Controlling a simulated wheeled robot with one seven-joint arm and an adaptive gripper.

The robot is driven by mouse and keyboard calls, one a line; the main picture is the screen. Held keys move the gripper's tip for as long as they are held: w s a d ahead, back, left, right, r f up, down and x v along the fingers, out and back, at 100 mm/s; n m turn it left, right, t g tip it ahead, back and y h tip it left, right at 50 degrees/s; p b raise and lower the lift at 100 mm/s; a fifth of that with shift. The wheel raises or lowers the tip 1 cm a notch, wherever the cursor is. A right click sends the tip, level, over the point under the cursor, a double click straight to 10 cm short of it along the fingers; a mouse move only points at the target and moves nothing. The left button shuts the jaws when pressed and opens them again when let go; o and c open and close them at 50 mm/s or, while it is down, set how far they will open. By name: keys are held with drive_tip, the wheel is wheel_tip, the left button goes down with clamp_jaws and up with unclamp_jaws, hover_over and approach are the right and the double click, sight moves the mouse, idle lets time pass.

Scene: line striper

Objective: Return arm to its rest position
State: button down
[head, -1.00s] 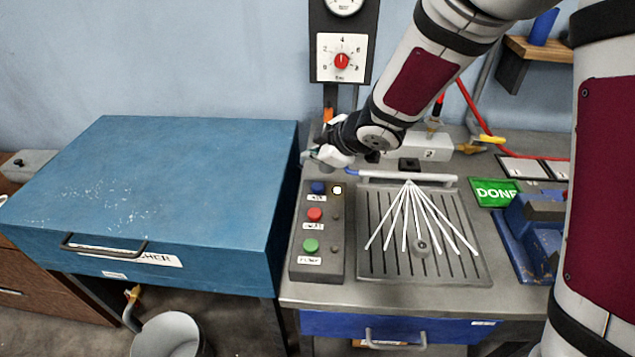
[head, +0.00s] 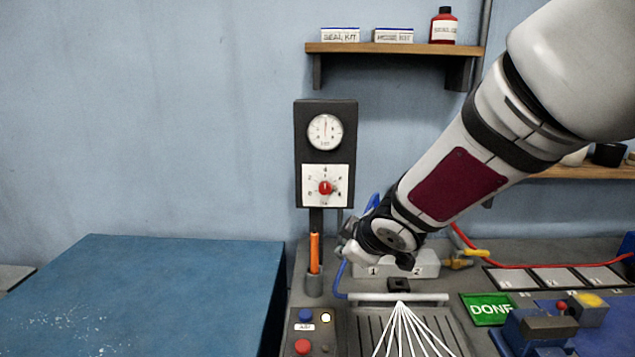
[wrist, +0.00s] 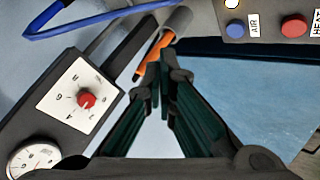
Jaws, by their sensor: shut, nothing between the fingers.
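My gripper (wrist: 161,75) shows in the wrist view with its two dark green fingers meeting at the tips, shut and empty. In the head view, my arm reaches in from the upper right, and the gripper end is at the middle, above the back of the bench and right of the orange pen-like tool (head: 314,254). That tool stands in a grey holder (head: 314,286); in the wrist view it shows just beyond the fingertips (wrist: 154,56). I cannot tell whether they touch.
A dark control box with a gauge (head: 325,132) and a red knob (head: 325,188) stands left of the gripper. A button panel (head: 305,333), slotted tray (head: 367,335), white bar (head: 398,298) and green DONE sign (head: 487,309) lie on the bench. A blue cabinet (head: 150,290) is at left.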

drive_tip(key=s+d+r+m+g+h, duration=0.1)
drive_tip(key=s+d+r+m+h, duration=0.1)
drive_tip(key=s+d+r+m, duration=0.45)
drive_tip(key=s+d+r+m+g+h, duration=0.1)
drive_tip(key=s+d+r+m+h, duration=0.15)
drive_tip(key=s+d, duration=0.65)
drive_tip(key=s+a+m+g+y, duration=0.1)
drive_tip(key=s+a+m+y, duration=0.1)
drive_tip(key=s, duration=1.2)
drive_tip(key=shift+a+f+m+g, duration=0.2)
drive_tip(key=shift+a+m+g, duration=0.1)
drive_tip(key=shift+m, duration=0.5)
